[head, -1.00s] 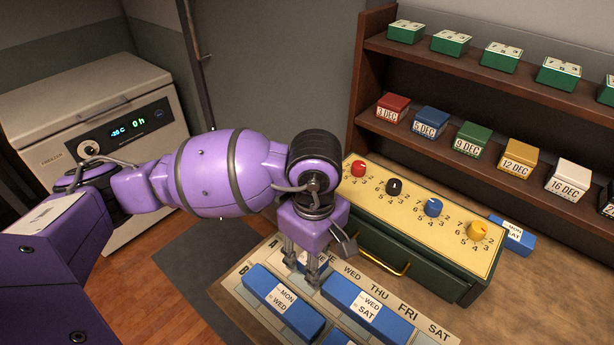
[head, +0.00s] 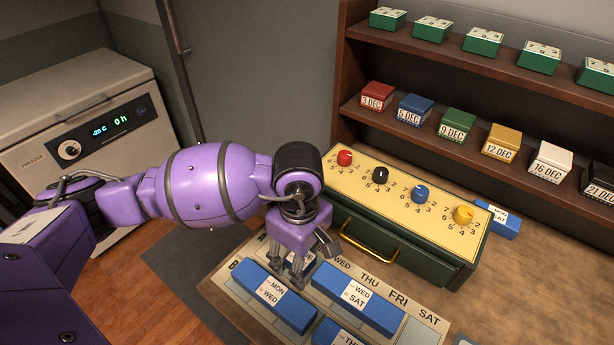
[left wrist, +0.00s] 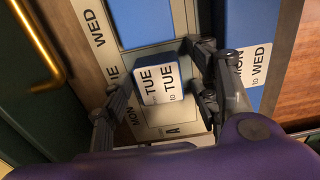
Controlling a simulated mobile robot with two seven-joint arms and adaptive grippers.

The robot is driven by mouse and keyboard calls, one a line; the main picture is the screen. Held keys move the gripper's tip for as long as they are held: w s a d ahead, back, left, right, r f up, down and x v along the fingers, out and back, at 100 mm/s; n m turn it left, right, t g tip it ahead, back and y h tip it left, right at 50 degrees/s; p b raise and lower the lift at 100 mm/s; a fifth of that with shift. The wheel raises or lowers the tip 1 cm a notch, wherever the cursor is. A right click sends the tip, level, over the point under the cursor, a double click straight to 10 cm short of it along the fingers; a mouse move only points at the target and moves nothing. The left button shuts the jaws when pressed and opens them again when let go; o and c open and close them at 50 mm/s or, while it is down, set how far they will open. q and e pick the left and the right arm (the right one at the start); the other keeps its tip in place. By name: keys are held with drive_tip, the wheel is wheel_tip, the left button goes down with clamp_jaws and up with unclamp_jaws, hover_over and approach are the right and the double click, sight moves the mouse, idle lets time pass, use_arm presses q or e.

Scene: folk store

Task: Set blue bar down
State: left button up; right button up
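The short blue bar marked TUE to TUE (left wrist: 158,82) lies on the day board (head: 222,281), near the A row label. In the head view it is mostly hidden behind my left gripper (head: 290,268). In the left wrist view, the fingers of my left gripper (left wrist: 160,85) stand on either side of this bar. The fingers are apart, with a visible gap on the left side; contact on the right side is hard to tell. The blue MON to WED bar (head: 270,302) lies beside the right finger. My right gripper is out of view.
The WED to SAT bar (head: 372,302) and a partly seen THU bar (head: 330,335) lie on the board. A yellow-topped knob box (head: 400,197) with a brass handle stands behind. Another blue bar (head: 497,222) lies right of it. A shelf holds coloured date blocks.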

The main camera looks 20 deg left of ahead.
use_arm(q)
wheel_tip(320, 180, up, 12)
drive_tip(key=shift+r, duration=0.25)
idle(0.4)
